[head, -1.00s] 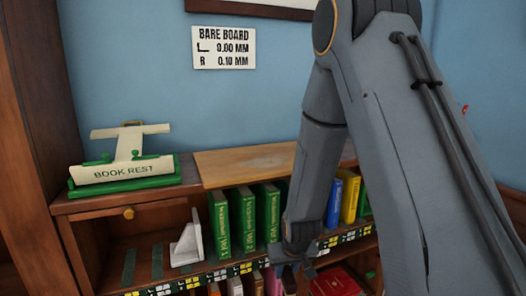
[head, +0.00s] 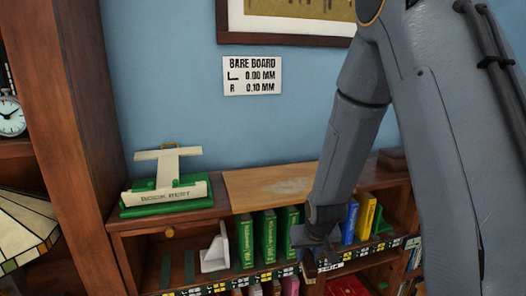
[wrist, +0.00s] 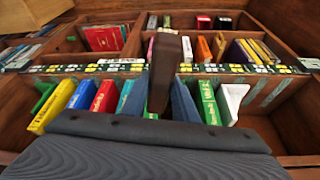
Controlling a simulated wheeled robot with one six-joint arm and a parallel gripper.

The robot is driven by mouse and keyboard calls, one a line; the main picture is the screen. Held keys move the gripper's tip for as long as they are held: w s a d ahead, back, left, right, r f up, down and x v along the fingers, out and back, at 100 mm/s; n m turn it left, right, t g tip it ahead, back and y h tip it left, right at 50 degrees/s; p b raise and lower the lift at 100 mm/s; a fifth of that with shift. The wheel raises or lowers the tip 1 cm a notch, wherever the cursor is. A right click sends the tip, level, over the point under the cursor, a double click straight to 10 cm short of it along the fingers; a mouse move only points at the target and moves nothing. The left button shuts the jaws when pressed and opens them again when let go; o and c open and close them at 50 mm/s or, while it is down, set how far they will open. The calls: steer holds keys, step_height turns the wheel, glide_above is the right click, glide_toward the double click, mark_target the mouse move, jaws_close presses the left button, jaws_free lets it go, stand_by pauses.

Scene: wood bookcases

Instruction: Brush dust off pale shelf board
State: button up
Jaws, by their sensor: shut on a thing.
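The pale shelf board (head: 255,187) lies on top of the low bookcase, with a whitish patch (head: 290,185) that looks like dust. Its right part is hidden behind my arm. My gripper (head: 314,252) hangs in front of the bookcase, lower than the board and apart from it, before the row of books. It is shut on a dark brown, tapered piece that looks like a brush handle. In the wrist view the handle (wrist: 164,75) points away over the shelf, with a lighter wooden end. I cannot see any bristles clearly.
A green and cream book rest (head: 165,188) stands left of the board. Green books (head: 268,238) and a white bookend (head: 214,252) stand below it. A wall sign (head: 252,76) reads bare board, L 0.00, R 0.10 mm. A tall bookcase (head: 75,140) and stained-glass lamp (head: 22,225) are at left.

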steer(key=a+r, duration=0.4)
steer(key=r, duration=0.4)
steer(key=a+r+n, duration=0.1)
steer(key=a+r, duration=0.3)
steer(key=r, duration=0.5)
steer(key=w+a+r+n, duration=0.1)
steer(key=a+r, duration=0.2)
steer(key=r, duration=0.6)
steer(key=shift+a+y, duration=0.4)
steer(key=shift+w, duration=0.15)
